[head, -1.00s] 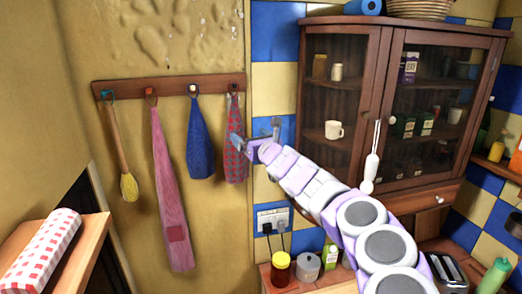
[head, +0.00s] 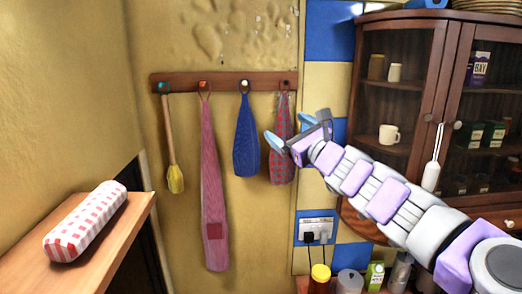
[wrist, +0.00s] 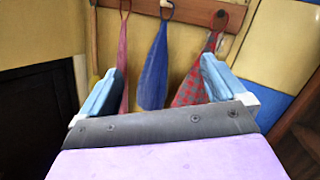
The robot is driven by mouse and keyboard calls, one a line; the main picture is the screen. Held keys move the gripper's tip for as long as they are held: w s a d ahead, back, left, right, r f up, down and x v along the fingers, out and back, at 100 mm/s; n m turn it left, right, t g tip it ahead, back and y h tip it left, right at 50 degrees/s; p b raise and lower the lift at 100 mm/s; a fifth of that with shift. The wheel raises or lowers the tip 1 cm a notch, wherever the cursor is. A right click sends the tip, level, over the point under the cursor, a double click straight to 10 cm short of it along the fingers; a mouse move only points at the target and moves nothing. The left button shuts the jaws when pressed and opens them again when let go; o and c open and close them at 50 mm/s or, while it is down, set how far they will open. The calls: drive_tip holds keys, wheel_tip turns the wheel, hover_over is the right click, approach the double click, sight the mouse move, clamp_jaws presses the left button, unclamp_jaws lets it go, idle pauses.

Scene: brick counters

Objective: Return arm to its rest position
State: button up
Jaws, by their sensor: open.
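My gripper (head: 290,132) is open and empty at the end of my arm, which reaches in from the lower right in the head view. I cannot tell how far the fingers are from the cloths.
A wooden peg rail (head: 222,84) also holds a pink cloth (head: 213,190) and a brush (head: 172,150). A glass-fronted cabinet (head: 400,100) stands behind my arm at right. A wooden shelf (head: 115,225) with a checked roll (head: 85,220) is at lower left. Jars stand below.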

drive_tip(key=s+a+f+n+g+y+b, duration=0.3)
drive_tip(key=s+a+n+g+y, duration=0.25)
drive_tip(key=s+a+n, duration=0.75)
drive_tip(key=s+a+f+n+g+h+b, duration=0.1)
drive_tip(key=s+a+f+n+g, duration=0.25)
drive_tip(key=s+f, duration=0.2)
drive_tip(key=s+a+f+n+g+h+b, duration=0.1)
drive_tip(key=s+a+f+n+g+b, duration=0.1)
drive_tip(key=s+f+n, duration=0.4)
drive_tip(key=s+d+f+n+g+h+b, duration=0.1)
drive_tip(key=s+d+f+g+h, duration=0.25)
drive_tip(key=f, duration=0.55)
drive_tip(key=s+d+f+n+g+h+b, duration=0.1)
drive_tip(key=s+d+f+h+b, duration=0.15)
drive_tip(key=s+d+f, duration=0.4)
drive_tip(key=s+d+f+n+g+h+b, duration=0.1)
drive_tip(key=s+d+f+g+h, duration=0.3)
drive_tip(key=f, duration=0.8)
drive_tip(key=s+d+f+h, duration=0.2)
drive_tip(key=s+d+f, duration=0.3)
drive_tip(key=s, duration=0.4)
drive_tip(key=shift+d+f+n+b, duration=0.15)
drive_tip(key=shift+d+n+b, duration=0.25)
drive_tip(key=shift+d, duration=0.5)
drive_tip(key=shift+h, duration=0.25)
